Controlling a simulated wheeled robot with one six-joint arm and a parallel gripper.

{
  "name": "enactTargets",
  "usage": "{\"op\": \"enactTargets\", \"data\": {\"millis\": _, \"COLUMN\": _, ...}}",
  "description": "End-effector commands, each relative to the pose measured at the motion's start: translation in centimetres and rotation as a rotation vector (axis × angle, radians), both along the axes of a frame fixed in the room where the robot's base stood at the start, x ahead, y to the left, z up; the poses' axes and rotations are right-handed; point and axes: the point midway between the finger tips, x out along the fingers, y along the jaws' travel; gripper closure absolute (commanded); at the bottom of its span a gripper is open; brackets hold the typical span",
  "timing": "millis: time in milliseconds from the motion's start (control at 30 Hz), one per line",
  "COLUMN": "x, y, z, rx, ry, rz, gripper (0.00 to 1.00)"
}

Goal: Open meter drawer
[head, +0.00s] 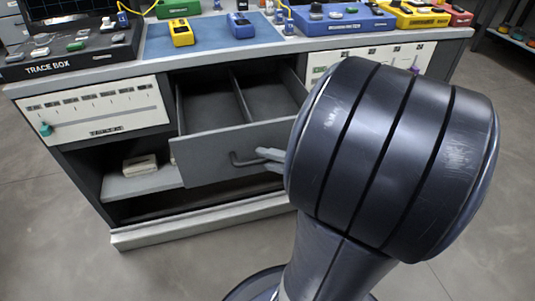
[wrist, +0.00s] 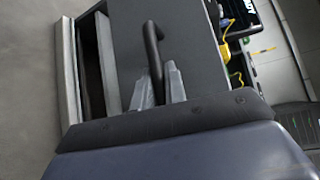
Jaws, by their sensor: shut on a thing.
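The meter drawer (head: 222,153) is a dark grey drawer in the middle of the workbench, pulled well out. Its inside, split by a divider, looks empty where it shows. A dark bar handle (head: 243,159) is on its front. My gripper (head: 270,155) is at the handle's right part, its fingers shut on it; my arm hides the right end of the drawer front. In the wrist view, the handle (wrist: 152,50) runs down between the two grey fingertips of my gripper (wrist: 160,84), against the drawer front (wrist: 125,35).
The bench top (head: 290,45) holds a blue mat (head: 210,42), a yellow meter (head: 181,32), a blue meter (head: 240,26) and several coloured boxes. A black trace box (head: 75,60) stands at the left. An open shelf below the drawer holds a pale block (head: 140,165). The floor in front is clear.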

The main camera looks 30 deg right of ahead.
Motion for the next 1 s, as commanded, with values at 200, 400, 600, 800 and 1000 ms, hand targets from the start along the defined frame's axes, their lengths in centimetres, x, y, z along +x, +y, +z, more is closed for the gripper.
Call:
{"op": "enactTargets", "data": {"millis": 200, "x": -0.04, "y": 0.0, "z": -0.09, "rx": -0.001, "ry": 0.003, "rz": 0.0, "gripper": 1.0}}
{"op": "enactTargets", "data": {"millis": 400, "x": -0.03, "y": -0.01, "z": -0.09, "rx": -0.001, "ry": 0.003, "rz": 0.0, "gripper": 1.0}}
{"op": "enactTargets", "data": {"millis": 600, "x": -0.02, "y": -0.02, "z": -0.05, "rx": -0.001, "ry": 0.002, "rz": 0.0, "gripper": 0.71}}
{"op": "enactTargets", "data": {"millis": 800, "x": -0.02, "y": -0.02, "z": -0.02, "rx": -0.001, "ry": 0.0, "rz": 0.0, "gripper": 0.66}}
{"op": "enactTargets", "data": {"millis": 1000, "x": -0.21, "y": -0.2, "z": 0.07, "rx": -0.001, "ry": 0.0, "rz": -0.002, "gripper": 0.66}}
